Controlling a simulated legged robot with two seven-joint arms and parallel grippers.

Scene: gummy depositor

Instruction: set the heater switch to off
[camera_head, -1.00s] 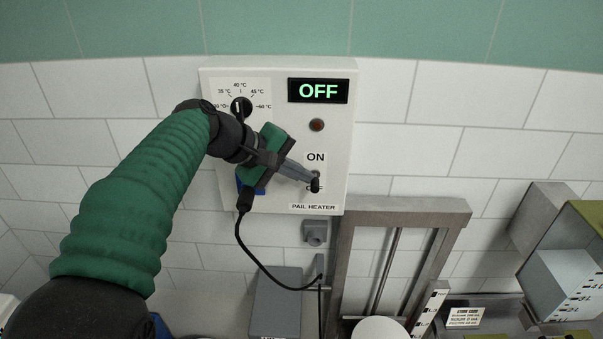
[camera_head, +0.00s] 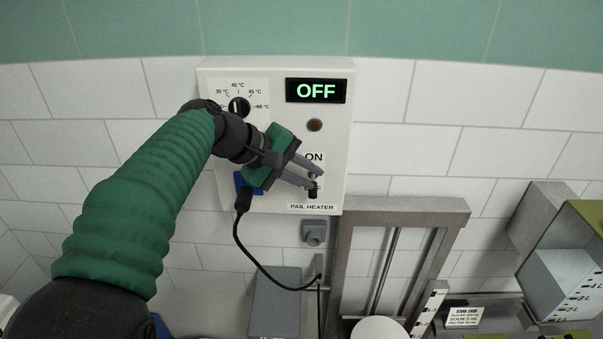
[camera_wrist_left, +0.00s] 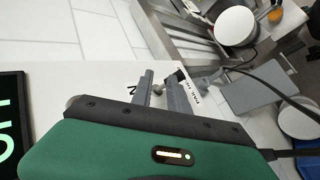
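The white pail heater panel (camera_head: 225,190) is on the tiled wall, and its display (camera_head: 317,91) reads OFF in green. The heater switch (camera_head: 314,190) is a small black lever below the ON label, at the lower right of the panel; it points down. My left gripper (camera_head: 314,179) is at the switch with its two grey fingers spread apart, partly covering the ON label and the switch. In the left wrist view the open fingers (camera_wrist_left: 161,88) show with a small knob-like part of the switch (camera_wrist_left: 157,89) between them. My right gripper is in neither view.
A temperature dial (camera_head: 239,106) and a dark red lamp (camera_head: 314,125) are on the panel. Below are a metal frame (camera_head: 400,215), a grey box (camera_head: 276,300) and a hanging black cable (camera_head: 262,270). A clear container (camera_head: 565,285) stands at the right.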

